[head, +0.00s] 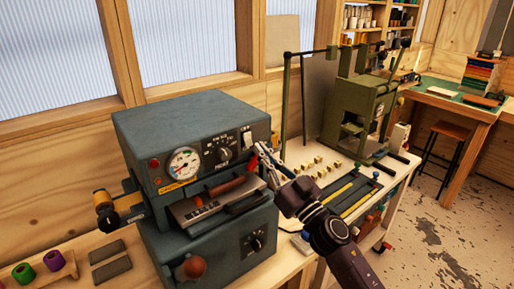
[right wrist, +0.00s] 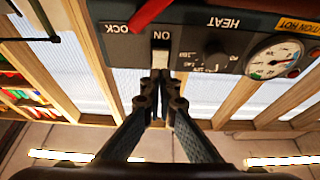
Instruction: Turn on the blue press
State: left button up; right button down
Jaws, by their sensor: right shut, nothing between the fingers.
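The blue-grey press (head: 190,125) stands on the workbench at the left in the head view. Its front panel carries a round gauge (head: 184,163), a heat knob (head: 224,154) and a pale rocker switch (head: 247,139). In the right wrist view, which is upside down, the rocker switch (right wrist: 161,57) shows next to the word ON. My right gripper (head: 264,150) is shut and empty, just in front of the panel by the switch. Its fingertips (right wrist: 161,76) line up with the switch; I cannot tell whether they touch it. My left gripper is out of view.
Thread spools (head: 53,260) lie at lower left. Open floor (head: 450,230) is at right.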

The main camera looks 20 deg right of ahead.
aim_at(249, 145)
jog(key=shift+w+a+f, duration=0.2)
jog(key=shift+w+f, duration=0.1)
jog(key=shift+w, duration=0.3)
jog(key=shift+w+a+f, duration=0.2)
jog(key=shift+w+f, duration=0.05)
jog(key=shift+w, duration=0.3)
jog(key=b, duration=0.3)
jog(key=w+t+b, duration=0.1)
jog(key=b, duration=0.2)
jog(key=shift+a+f, duration=0.2)
jog(key=shift+f, duration=0.15)
jog(key=shift+s, duration=0.1)
